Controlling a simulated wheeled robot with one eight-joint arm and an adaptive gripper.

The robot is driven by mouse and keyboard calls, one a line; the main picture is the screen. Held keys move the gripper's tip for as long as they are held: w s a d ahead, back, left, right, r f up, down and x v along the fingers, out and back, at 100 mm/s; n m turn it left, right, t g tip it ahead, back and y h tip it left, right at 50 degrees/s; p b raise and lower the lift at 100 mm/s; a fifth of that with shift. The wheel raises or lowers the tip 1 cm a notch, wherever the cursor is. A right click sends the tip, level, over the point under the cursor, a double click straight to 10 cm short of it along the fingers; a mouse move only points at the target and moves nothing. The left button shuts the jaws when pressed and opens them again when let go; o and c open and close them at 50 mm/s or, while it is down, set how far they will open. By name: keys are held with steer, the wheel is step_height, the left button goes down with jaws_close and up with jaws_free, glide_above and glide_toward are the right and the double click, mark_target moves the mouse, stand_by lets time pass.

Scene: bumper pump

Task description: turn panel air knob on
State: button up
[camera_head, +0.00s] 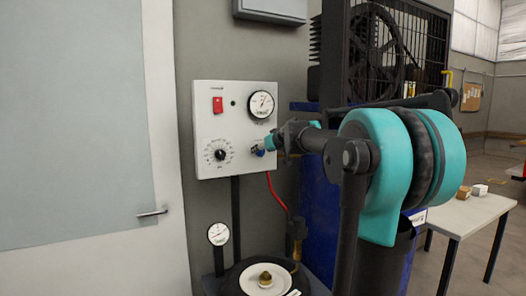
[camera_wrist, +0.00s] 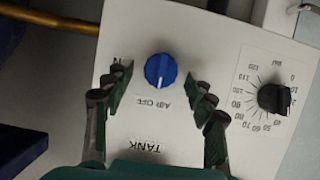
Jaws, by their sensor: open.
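The white control panel (camera_head: 235,128) is on the wall left of centre in the head view. It fills the middle of the wrist view (camera_wrist: 145,125). The blue air knob (camera_wrist: 160,71) has a white pointer line and "AIR OFF" lettering beside it. In the head view the knob (camera_head: 258,151) is partly hidden at my gripper (camera_head: 268,146). In the wrist view my gripper (camera_wrist: 162,83) is open, with one finger on each side of the knob and visible gaps between. Whether the fingertips touch the panel face cannot be told.
The panel also has a black dial (camera_head: 220,154), a red switch (camera_head: 217,104) and a gauge (camera_head: 261,104). A red hose (camera_head: 277,192) hangs below. A door (camera_head: 85,130) is at left, and a table (camera_head: 462,215) is at right.

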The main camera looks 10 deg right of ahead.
steer(key=shift+w, duration=0.1)
steer(key=shift+c, duration=0.6)
steer(key=c, duration=1)
steer(key=m+y, duration=0.2)
steer(key=m, duration=0.1)
steer(key=d+m+y, duration=0.1)
steer(key=m, duration=0.1)
steer(key=shift+w+f+m+y, duration=0.15)
steer(key=shift+f+m+y, duration=0.05)
steer(key=shift+m+y, duration=0.2)
steer(key=m+y, duration=0.2)
steer(key=m, duration=0.1)
steer(key=shift+d+f, duration=0.1)
steer(key=shift+f, duration=0.15)
steer(key=m, duration=0.1)
steer(key=m+y, duration=0.1)
steer(key=m, duration=0.1)
steer(key=m+t, duration=0.1)
steer(key=shift+f+y, duration=0.25)
steer(key=shift+y, duration=0.05)
steer(key=shift+m, duration=0.4)
